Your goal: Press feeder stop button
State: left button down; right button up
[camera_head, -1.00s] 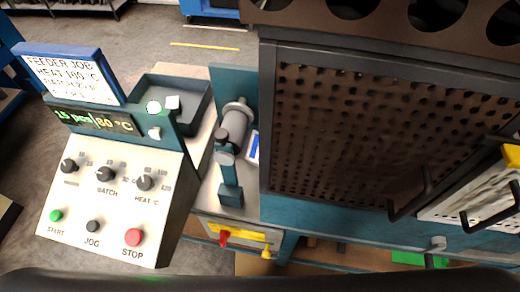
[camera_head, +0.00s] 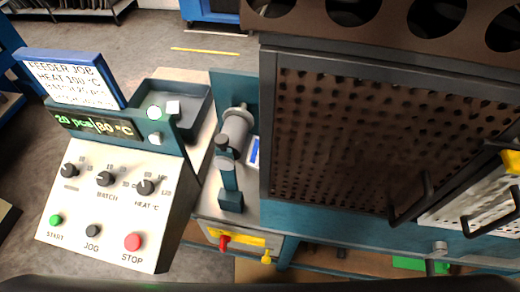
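The red STOP button (camera_head: 132,242) is at the lower right of the sloped white control panel (camera_head: 110,215) on the left. A black JOG button (camera_head: 93,231) and a green START button (camera_head: 56,220) are to its left. Above them are the BATCH knob (camera_head: 105,179), the HEAT knob (camera_head: 145,187) and another black knob (camera_head: 70,170). The green display (camera_head: 95,124) reads 20 pcs and 80 °C. A blue-framed job sign (camera_head: 70,78) stands above it, its text partly blurred. Neither of my grippers is in view.
A dark tray (camera_head: 180,98) sits behind the panel, with a grey cylindrical mechanism (camera_head: 235,130) to its right. A perforated dark cabinet door (camera_head: 380,145) with a handle fills the right side. Red and yellow valve levers (camera_head: 224,241) are below. Grey floor is open behind.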

aim_at(132, 243)
jog(key=u, duration=1.3)
